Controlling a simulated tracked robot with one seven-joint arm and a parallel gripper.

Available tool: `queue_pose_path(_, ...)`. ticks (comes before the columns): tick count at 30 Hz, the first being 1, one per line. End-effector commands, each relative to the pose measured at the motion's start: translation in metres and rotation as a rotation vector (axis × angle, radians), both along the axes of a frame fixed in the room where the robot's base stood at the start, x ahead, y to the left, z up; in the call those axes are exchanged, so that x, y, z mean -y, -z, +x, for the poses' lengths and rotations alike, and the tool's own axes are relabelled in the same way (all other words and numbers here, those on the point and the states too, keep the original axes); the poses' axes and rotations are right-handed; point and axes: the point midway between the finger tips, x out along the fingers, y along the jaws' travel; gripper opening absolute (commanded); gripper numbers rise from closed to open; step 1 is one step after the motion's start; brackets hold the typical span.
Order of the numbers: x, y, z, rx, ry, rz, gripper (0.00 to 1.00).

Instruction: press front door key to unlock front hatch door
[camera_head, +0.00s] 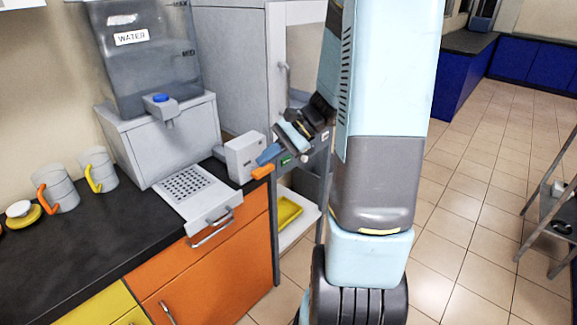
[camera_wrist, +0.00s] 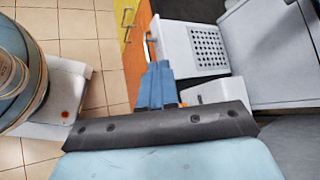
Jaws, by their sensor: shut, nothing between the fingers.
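My gripper (camera_head: 266,155) is shut and empty, its blue fingers pointing left beside a small white box at the counter's end. The shut fingers also show in the wrist view (camera_wrist: 158,70). A tall grey cabinet (camera_head: 232,75) stands behind, with a handle on its upper door. A narrow control strip runs below it, with a small green key (camera_head: 286,160) just under my gripper and a pale key (camera_head: 325,136) farther right. I cannot tell which is the front door key. My wrist and arm hide part of the strip and cabinet front.
The white box (camera_head: 245,158) is close to my fingers. An orange part (camera_head: 262,172) sticks out just below them. A water dispenser (camera_head: 145,60) and mugs (camera_head: 57,188) stand on the dark counter. A yellow tray (camera_head: 288,212) sits in the space under the strip.

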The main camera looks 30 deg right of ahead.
Motion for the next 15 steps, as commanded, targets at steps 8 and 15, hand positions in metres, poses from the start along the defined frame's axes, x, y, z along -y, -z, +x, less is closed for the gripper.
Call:
queue_pose_path(8, 0.047, 0.043, 0.038, -0.087, 0.287, 0.282, 0.00)
queue_pose_path(15, 0.101, 0.085, 0.063, -0.125, 0.554, 0.511, 0.00)
